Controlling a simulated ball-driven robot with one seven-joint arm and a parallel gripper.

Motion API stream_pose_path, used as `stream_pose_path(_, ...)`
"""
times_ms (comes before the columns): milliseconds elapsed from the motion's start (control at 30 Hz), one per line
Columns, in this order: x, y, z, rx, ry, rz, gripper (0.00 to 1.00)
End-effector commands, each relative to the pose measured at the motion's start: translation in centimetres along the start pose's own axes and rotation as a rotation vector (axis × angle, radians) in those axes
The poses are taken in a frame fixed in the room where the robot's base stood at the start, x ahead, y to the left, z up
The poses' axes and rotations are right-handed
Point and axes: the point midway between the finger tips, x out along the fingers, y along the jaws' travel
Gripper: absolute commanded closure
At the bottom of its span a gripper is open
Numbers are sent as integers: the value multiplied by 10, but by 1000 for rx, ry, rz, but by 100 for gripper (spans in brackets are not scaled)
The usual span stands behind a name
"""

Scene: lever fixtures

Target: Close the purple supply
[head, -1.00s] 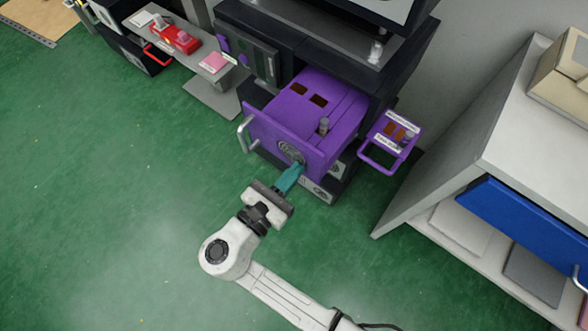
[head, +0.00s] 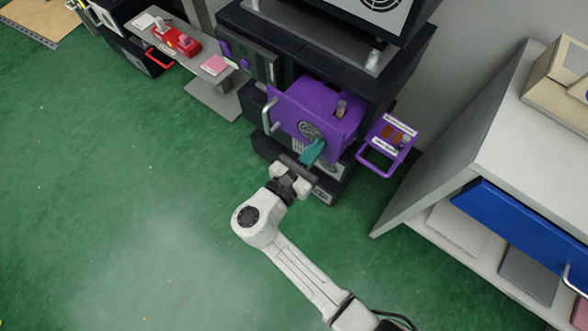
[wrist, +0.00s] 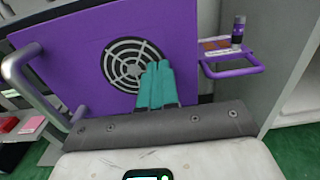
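The purple supply (head: 298,120) is a drawer-like unit with a silver handle at its left and a round fan grille. It sticks partly out of a dark rack. In the wrist view its purple front (wrist: 80,60) fills the left and middle. In the wrist view the teal fingers (wrist: 156,86) overlap the grille's lower right edge and seem to touch the front. Nothing shows between them.
A purple lever fixture (head: 388,138) with a loop handle stands right of the supply. A white shelf with a blue drawer front (head: 530,225) is further right. A grey bench (head: 205,62) with a red device (head: 178,40) is at the upper left. The green floor on the left is clear.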

Motion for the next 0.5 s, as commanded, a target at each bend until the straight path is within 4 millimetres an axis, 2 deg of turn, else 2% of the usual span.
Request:
stream_pose_path(33, 14, -1, 2, 0, 0, -6, 100)
stream_pose_path(200, 49, -1, 1, 2, -1, -6, 100)
stream_pose_path(500, 86, 0, 0, 2, -1, -2, 100)
